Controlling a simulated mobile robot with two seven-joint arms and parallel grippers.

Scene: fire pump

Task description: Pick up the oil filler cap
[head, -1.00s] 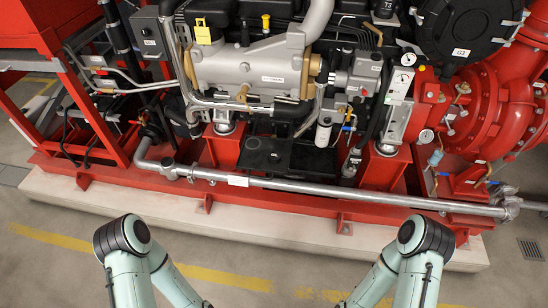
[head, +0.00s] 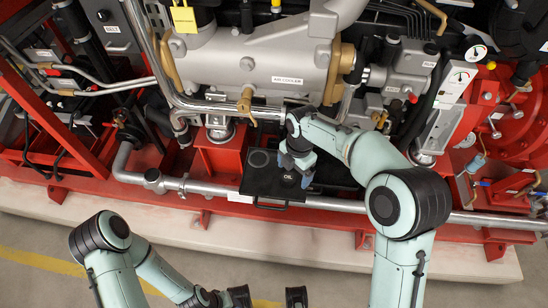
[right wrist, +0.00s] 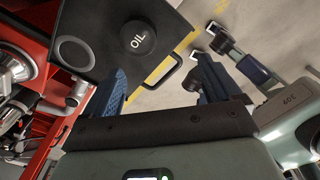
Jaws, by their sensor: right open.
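The oil filler cap (head: 288,178), black and round with white "OIL" lettering, sits on a black tray (head: 251,182) at the front of the engine. In the right wrist view the cap (right wrist: 138,40) is beyond the fingertips, nearer the left-hand finger, and clear of both. My right gripper (head: 297,174) hangs over the tray at the cap, partly covering it in the head view. It is open and empty; its blue fingers (right wrist: 163,68) stand wide apart in the wrist view. My left gripper (head: 268,297) is low in front of the plinth, its fingers apart and empty.
A silver pipe (head: 330,204) runs along the red base in front. The air cooler (head: 258,70) and a brass fitting (head: 246,103) stand behind. The floor in front is free.

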